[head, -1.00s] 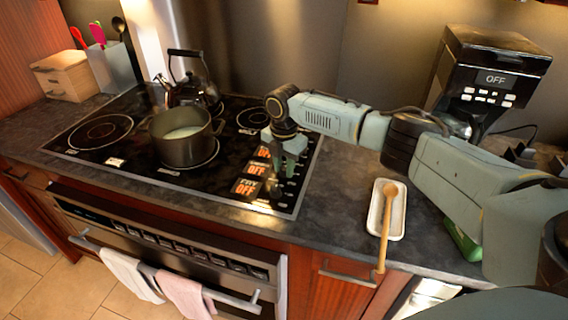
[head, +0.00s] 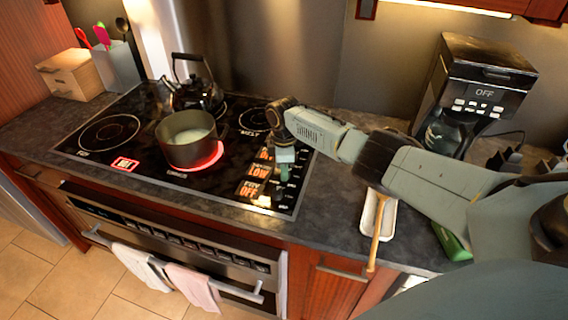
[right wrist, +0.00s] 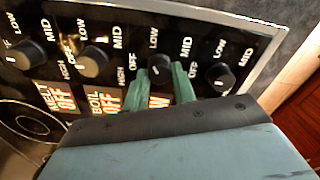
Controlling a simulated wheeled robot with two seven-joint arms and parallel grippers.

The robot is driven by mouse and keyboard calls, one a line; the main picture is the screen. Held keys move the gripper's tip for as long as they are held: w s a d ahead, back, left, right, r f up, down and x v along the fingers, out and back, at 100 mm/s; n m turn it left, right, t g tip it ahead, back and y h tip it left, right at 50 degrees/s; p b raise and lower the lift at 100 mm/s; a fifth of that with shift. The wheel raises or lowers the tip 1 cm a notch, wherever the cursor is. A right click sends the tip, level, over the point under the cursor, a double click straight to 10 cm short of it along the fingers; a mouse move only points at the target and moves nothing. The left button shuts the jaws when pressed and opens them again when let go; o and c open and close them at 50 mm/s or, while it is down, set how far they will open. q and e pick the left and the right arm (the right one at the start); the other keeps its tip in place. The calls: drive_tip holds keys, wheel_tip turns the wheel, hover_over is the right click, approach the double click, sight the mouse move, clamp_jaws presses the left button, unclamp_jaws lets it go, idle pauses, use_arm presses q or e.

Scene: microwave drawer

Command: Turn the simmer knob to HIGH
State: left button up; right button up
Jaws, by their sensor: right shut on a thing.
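The simmer knob (right wrist: 160,66) is a small dark round knob in the row on the cooktop. My right gripper (right wrist: 161,75) has its two green fingers on either side of this knob, shut on it. In the head view my right gripper (head: 284,172) reaches down onto the control strip and hides the knob. The orange simmer display (head: 259,171) reads LOW. The burner (head: 219,154) marked SIMMER glows red under a dark pot (head: 187,147) of pale liquid. My left gripper is not in view.
Neighbouring knobs (right wrist: 93,60) and (right wrist: 220,76) stand close on both sides. The fry display (head: 249,189) reads OFF. A black kettle (head: 193,92) stands behind the pot. A spoon rest (head: 378,215) and coffee maker (head: 480,90) are at the right.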

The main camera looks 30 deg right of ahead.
drive_tip(key=m+p, duration=0.1)
drive_tip(key=m, duration=0.2)
drive_tip(key=shift+r+m, duration=0.1)
drive_tip(key=shift+m, duration=0.3)
drive_tip(key=m+p, duration=0.1)
drive_tip(key=m, duration=0.2)
drive_tip(key=shift+w+d+m+p, duration=0.1)
drive_tip(key=shift+m+p, duration=0.2)
drive_tip(key=m+p, duration=0.1)
drive_tip(key=m, duration=0.2)
drive_tip(key=shift+m, duration=0.4)
drive_tip(key=m, duration=0.3)
drive_tip(key=shift+d+m+p, duration=0.15)
drive_tip(key=shift+m+p, duration=0.15)
drive_tip(key=m, duration=0.3)
drive_tip(key=shift+m, duration=0.3)
drive_tip(key=m+p, duration=0.1)
drive_tip(key=m, duration=0.3)
drive_tip(key=shift+d, duration=0.1)
drive_tip(key=m, duration=0.5)
drive_tip(key=shift+m, duration=1.9)
drive_tip(key=shift+p, duration=0.3)
